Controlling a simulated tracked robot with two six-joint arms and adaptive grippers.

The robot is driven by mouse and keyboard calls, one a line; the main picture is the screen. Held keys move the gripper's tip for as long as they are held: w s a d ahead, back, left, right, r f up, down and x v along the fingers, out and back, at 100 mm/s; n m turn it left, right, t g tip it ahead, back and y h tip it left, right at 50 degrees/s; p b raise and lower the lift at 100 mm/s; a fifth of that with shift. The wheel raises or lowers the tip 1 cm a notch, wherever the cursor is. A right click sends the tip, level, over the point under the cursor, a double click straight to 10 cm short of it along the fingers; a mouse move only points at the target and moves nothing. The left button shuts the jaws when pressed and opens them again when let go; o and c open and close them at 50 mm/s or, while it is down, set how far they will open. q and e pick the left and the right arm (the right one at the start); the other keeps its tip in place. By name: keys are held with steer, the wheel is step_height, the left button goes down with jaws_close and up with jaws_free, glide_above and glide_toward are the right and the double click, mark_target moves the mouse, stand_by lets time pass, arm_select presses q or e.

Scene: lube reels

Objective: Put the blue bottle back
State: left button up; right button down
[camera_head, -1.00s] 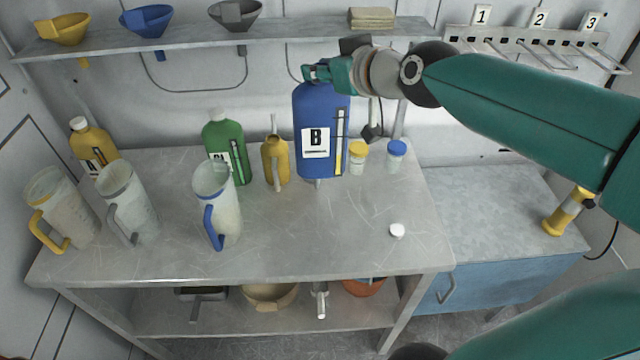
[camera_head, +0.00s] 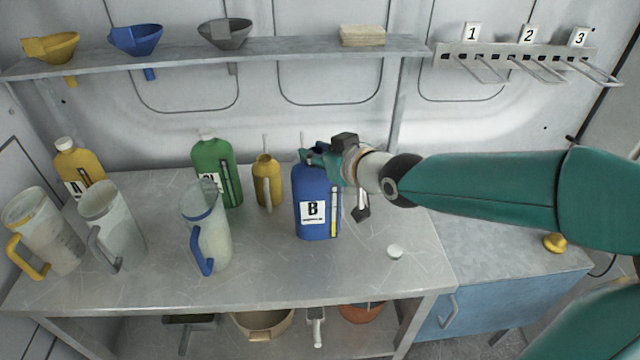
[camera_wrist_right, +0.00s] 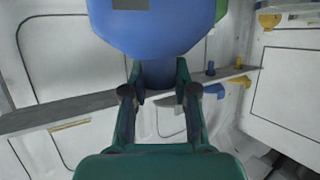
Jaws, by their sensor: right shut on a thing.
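The blue bottle (camera_head: 317,190) with a white "B" label stands upright at the middle of the workbench, its base at or just above the top; I cannot tell whether it touches. My right gripper (camera_head: 318,154) is shut on the blue bottle near its top, coming in from the right. In the right wrist view the blue bottle (camera_wrist_right: 160,25) fills the top, with the fingers (camera_wrist_right: 160,85) closed around its narrower part. The bottle's neck is partly hidden by the gripper. My left gripper is not in view.
A yellow oil can (camera_head: 266,182) and a green bottle (camera_head: 216,170) stand left of the blue bottle. Clear jugs (camera_head: 207,235) and a yellow bottle (camera_head: 80,165) are farther left. A white cap (camera_head: 395,251) lies on the bench (camera_head: 300,280). A shelf (camera_head: 290,47) with funnels hangs above.

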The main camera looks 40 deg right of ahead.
mark_target(319, 173)
steer(key=shift+d+f+b, duration=0.1)
steer(key=shift+f+b, duration=1.65)
steer(key=shift+f, duration=0.75)
steer(key=shift+r, duration=0.1)
steer(key=shift+s, duration=0.1)
steer(key=c, duration=0.9)
jaws_free()
